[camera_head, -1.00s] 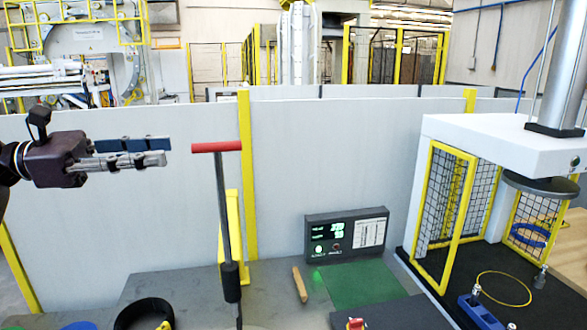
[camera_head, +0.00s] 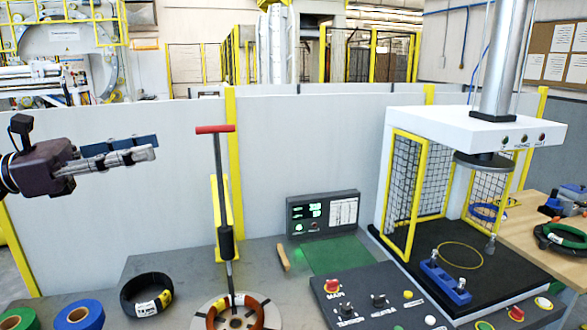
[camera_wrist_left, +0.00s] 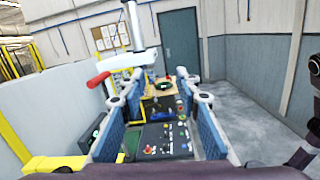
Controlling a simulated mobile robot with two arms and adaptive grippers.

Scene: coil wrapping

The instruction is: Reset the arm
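My left gripper (camera_head: 151,147) is at the left of the head view, held in the air in front of the grey partition and above the workbench. Its two fingers with blue pads point right and hold nothing. In the left wrist view the fingers (camera_wrist_left: 158,88) stand well apart with a clear gap between them, so it is open. The red-handled upright tool (camera_head: 222,180) stands to the right of the fingertips, apart from them. My right gripper is not seen in the head view, and I cannot make it out in the left wrist view.
An orange coil (camera_head: 236,312) lies at the foot of the tool. A black coil (camera_head: 147,294) and blue tape (camera_head: 79,315) lie left of it. A control panel (camera_head: 375,299), a display box (camera_head: 323,213) and a caged press (camera_head: 470,125) stand to the right. The air around my left gripper is clear.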

